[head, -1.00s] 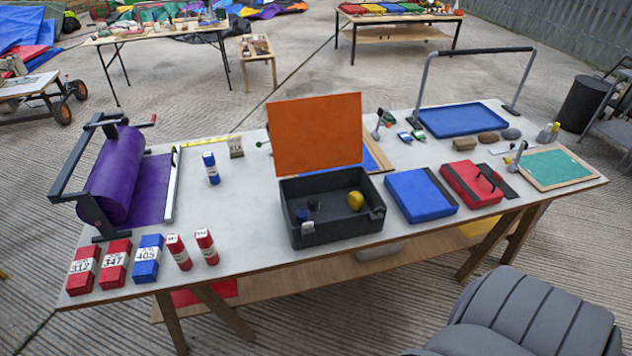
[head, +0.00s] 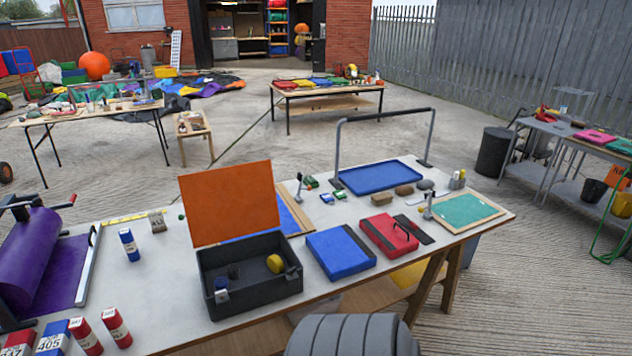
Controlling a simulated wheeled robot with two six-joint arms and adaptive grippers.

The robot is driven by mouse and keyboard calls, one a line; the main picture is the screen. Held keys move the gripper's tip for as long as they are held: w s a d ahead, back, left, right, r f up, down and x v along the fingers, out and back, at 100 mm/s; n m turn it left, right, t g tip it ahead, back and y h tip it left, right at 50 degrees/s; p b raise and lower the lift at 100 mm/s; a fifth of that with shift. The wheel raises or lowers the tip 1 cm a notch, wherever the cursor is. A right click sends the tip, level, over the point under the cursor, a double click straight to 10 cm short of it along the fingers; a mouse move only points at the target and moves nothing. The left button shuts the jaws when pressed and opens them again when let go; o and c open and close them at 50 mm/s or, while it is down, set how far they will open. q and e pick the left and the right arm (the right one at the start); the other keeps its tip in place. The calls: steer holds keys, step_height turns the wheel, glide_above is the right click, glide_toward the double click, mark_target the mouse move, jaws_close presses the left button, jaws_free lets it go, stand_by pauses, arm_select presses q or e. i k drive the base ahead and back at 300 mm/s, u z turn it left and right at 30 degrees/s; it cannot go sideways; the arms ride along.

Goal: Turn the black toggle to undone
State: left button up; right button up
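I cannot pick out the black toggle for certain. A red case (head: 385,235) lies flat towards the right of the long table (head: 160,285), with a thin dark loop on top and a black strip (head: 414,229) along its right side. A blue case (head: 335,256) with a dark strip lies to its left. A small upright fitting (head: 428,206) stands by the green board (head: 467,209), and another (head: 299,188) stands behind the orange-lidded box. Neither gripper is in view.
An open black box (head: 250,290) with an orange lid (head: 230,203) stands mid-table. A purple roller (head: 30,252) is at left. A metal hoop (head: 385,115) rises behind the blue tray (head: 380,176). A grey ribbed shape (head: 352,338) is at the bottom edge. Concrete floor lies open beyond.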

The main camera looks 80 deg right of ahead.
mark_target(291, 270)
steer(key=u, duration=0.05)
steer(key=k, duration=0.3)
steer(key=z, duration=1.05)
